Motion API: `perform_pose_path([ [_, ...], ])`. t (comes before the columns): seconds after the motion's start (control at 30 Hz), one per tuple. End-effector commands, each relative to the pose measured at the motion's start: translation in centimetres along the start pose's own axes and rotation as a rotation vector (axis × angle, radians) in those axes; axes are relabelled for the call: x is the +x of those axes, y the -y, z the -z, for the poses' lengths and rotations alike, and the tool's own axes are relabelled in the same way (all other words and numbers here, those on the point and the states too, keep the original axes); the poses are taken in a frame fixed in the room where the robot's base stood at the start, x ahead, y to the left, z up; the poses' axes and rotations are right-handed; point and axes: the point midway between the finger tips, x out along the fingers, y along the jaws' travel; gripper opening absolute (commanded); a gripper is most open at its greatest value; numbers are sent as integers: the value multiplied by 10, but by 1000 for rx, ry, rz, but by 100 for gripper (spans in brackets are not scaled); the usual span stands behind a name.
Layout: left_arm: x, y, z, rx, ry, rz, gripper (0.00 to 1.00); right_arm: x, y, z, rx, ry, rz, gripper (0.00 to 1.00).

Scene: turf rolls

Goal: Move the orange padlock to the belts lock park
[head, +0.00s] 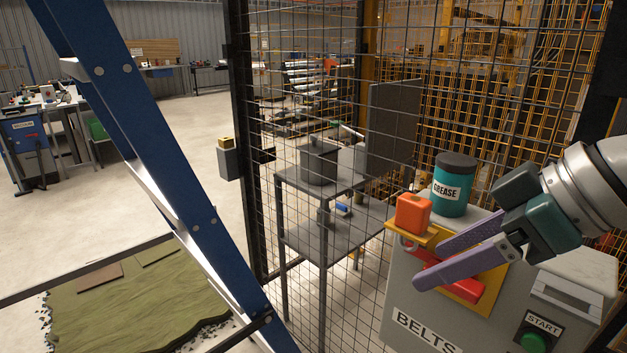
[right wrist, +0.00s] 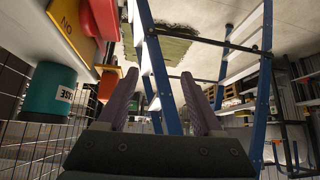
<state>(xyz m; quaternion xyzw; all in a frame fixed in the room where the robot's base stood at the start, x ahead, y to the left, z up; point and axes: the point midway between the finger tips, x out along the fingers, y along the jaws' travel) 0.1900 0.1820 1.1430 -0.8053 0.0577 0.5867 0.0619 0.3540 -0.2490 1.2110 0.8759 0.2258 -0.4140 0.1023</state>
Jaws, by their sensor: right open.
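The orange padlock (head: 413,213) sits at a yellow ledge (head: 424,236) on the upper left of the grey BELTS box (head: 400,290). A grey loop shows just under the ledge. A red handle (head: 465,290) on a yellow plate (head: 490,274) lies beside it, partly hidden by my fingers. My right gripper (head: 428,267) is open and empty, in front of the plate, below and right of the padlock. In the right wrist view the padlock (right wrist: 107,85) is left of the open fingers (right wrist: 158,75), outside the gap. My left gripper is out of view. I cannot tell which part is the lock park.
A teal GREASE tub (head: 454,184) stands on the box behind the padlock. A green START button (head: 533,342) is at lower right. Wire mesh fencing (head: 300,210) stands left of and behind the box. A blue ladder-like frame (head: 165,180) crosses the left side.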

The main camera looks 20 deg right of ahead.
Motion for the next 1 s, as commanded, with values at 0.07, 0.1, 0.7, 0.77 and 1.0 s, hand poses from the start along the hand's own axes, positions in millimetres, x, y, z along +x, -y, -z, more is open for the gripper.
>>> perform_pose_path([
  [0.07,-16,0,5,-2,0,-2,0,-29,-31,29,22,-34,-39,68],
  [0.1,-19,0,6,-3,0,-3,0,-38,-41,38,37,-52,-52,68],
  [0.7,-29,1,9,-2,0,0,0,-12,-68,61,78,-100,-78,68],
  [0.77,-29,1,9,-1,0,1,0,-10,-69,61,77,-98,-79,68],
  [1.0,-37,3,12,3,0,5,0,12,-76,60,81,-98,-78,68],
])
